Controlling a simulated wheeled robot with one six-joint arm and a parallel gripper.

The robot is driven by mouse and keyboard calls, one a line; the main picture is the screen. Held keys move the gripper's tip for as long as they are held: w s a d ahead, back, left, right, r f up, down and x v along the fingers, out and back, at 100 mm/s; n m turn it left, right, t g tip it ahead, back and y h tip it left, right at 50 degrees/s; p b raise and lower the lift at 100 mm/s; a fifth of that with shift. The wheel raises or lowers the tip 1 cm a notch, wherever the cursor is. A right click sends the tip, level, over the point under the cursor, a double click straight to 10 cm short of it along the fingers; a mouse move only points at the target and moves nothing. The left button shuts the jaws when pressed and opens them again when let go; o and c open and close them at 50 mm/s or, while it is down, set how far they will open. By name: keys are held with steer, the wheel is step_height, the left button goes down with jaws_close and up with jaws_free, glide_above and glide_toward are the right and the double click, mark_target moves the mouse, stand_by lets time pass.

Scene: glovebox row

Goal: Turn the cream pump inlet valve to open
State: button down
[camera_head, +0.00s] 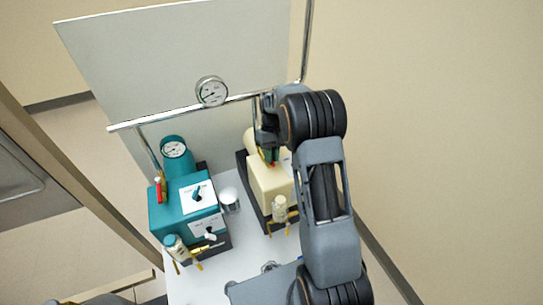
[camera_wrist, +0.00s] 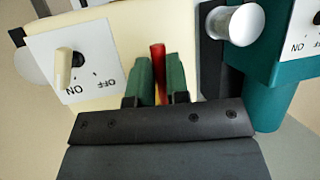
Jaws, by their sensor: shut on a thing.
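The cream pump (camera_head: 268,184) stands on the right of the bench top, and its cream body (camera_wrist: 120,22) fills the upper left of the wrist view. A red valve handle (camera_wrist: 158,70) stands at this pump, between the green finger pads of my gripper (camera_wrist: 160,82). My gripper is shut on the red handle. In the head view my gripper (camera_head: 268,148) is at the far end of the cream pump, and only a speck of red shows below it. The valve body under the handle is hidden.
The teal pump (camera_head: 180,208) stands left of the cream one, with its own red handle (camera_head: 158,188). A white ON/OFF plate with a cream switch (camera_wrist: 64,66) is beside my fingers. A metal rail with a gauge (camera_head: 211,91) runs behind. A small metal cylinder (camera_head: 229,200) stands between the pumps.

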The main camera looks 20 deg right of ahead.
steer(key=c, duration=1.1)
jaws_free()
steer(key=v, duration=1.3)
steer(key=shift+w+d+r+b, duration=0.15)
steer(key=shift+w+r+b, duration=0.05)
steer(key=shift+r+b, duration=0.15)
